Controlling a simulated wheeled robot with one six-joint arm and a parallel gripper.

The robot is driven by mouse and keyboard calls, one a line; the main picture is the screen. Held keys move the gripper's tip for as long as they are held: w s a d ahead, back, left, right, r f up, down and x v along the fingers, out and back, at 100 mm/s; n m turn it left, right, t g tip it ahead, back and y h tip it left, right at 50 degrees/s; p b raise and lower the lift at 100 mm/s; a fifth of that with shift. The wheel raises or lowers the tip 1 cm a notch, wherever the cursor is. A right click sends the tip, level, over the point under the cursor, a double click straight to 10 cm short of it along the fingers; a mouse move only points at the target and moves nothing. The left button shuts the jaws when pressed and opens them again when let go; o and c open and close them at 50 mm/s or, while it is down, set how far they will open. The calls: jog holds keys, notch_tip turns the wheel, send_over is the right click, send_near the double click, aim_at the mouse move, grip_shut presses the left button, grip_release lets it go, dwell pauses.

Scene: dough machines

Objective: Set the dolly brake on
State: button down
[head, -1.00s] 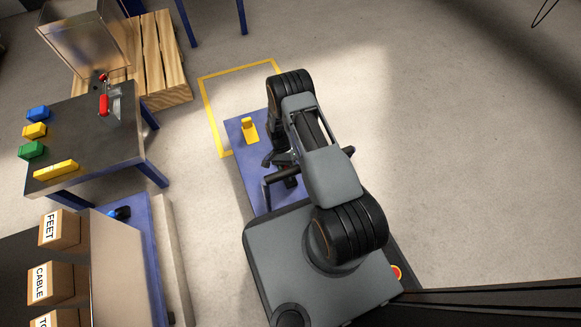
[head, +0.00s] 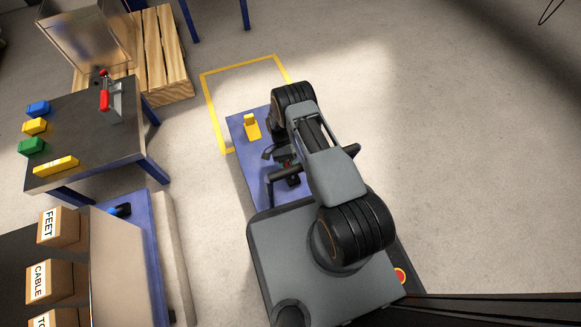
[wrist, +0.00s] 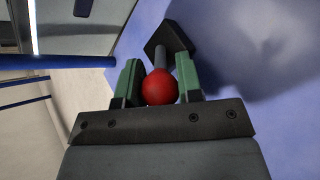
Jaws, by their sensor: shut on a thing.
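The dolly (head: 240,137) is a flat blue platform in front of me, partly hidden by my arm in the head view. In the wrist view its blue surface (wrist: 225,100) lies behind my gripper. The brake lever has a red ball knob (wrist: 160,87), a grey stem (wrist: 161,58) and a dark block at its far end (wrist: 168,40). My gripper (wrist: 160,84) is shut on the red knob, with one green pad on each side. In the head view my gripper (head: 286,163) is low over the dolly, and my arm hides most of the lever.
A yellow part (head: 252,128) stands on the dolly. A yellow floor outline (head: 213,112) lies around its far end. A table (head: 95,145) with coloured blocks and a red-handled clamp (head: 105,100) stands left. Cartons (head: 58,226) sit front left. Floor at right is clear.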

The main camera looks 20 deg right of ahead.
jog(key=c, duration=0.8)
grip_release()
jog(key=shift+a, duration=0.1)
jog(key=shift+w, duration=0.1)
jog(key=shift+p+v, duration=0.6)
jog(key=shift+v, duration=6.2)
